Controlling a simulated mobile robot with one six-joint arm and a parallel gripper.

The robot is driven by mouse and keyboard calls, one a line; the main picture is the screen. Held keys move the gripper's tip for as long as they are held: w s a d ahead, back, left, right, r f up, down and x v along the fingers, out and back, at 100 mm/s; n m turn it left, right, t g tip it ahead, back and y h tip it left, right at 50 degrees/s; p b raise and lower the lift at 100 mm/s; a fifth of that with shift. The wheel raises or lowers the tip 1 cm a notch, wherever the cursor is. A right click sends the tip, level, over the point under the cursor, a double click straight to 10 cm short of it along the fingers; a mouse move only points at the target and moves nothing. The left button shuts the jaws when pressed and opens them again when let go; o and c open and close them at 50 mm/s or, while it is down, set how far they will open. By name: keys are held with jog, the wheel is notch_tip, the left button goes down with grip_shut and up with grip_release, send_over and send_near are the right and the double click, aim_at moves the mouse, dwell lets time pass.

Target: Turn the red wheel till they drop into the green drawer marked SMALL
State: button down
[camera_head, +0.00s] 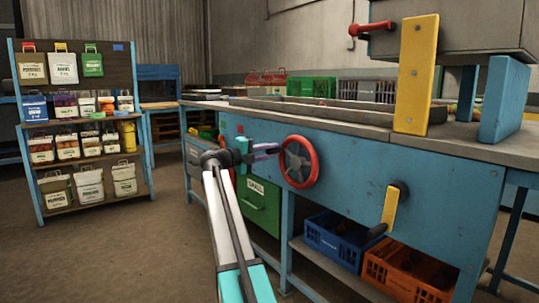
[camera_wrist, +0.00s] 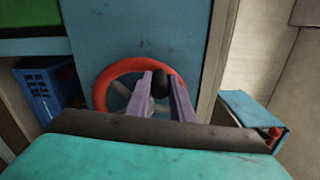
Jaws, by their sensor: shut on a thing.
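The red wheel (camera_head: 315,172) with dark spokes is on the blue front of the workbench. It also shows in the wrist view (camera_wrist: 105,78). My gripper (camera_head: 277,149) reaches the wheel's left side; in the wrist view its two purple fingers (camera_wrist: 162,88) close around a dark knob (camera_wrist: 160,80) at the wheel. The green drawer (camera_head: 262,212) sits below and left of the wheel, under the bench top. It has a white label that seems to read SMALL. Its inside is hidden from view. I cannot tell which items "they" are.
A blue crate (camera_head: 335,240) and an orange crate (camera_head: 400,275) stand on the bench's lower shelf. A yellow lever (camera_head: 390,208) sits right of the wheel. A yellow post (camera_head: 415,75) rises from the bench top. A rack of labelled sacks and bins (camera_head: 90,115) stands left; floor between is clear.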

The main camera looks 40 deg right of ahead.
jog(key=shift+s+d, duration=0.25)
jog(key=shift+s, duration=0.15)
jog(key=c, duration=1.5)
grip_release()
jog(key=shift+c, duration=0.2)
jog(key=shift+w+a, duration=0.15)
jog(key=shift+w+a+r, duration=0.1)
jog(key=shift+a, duration=0.4)
jog(key=w+a+p, duration=0.1)
jog(key=a+p, duration=0.2)
jog(key=a, duration=0.9)
jog(key=shift+w+a, duration=0.15)
jog(key=shift+a, duration=0.2)
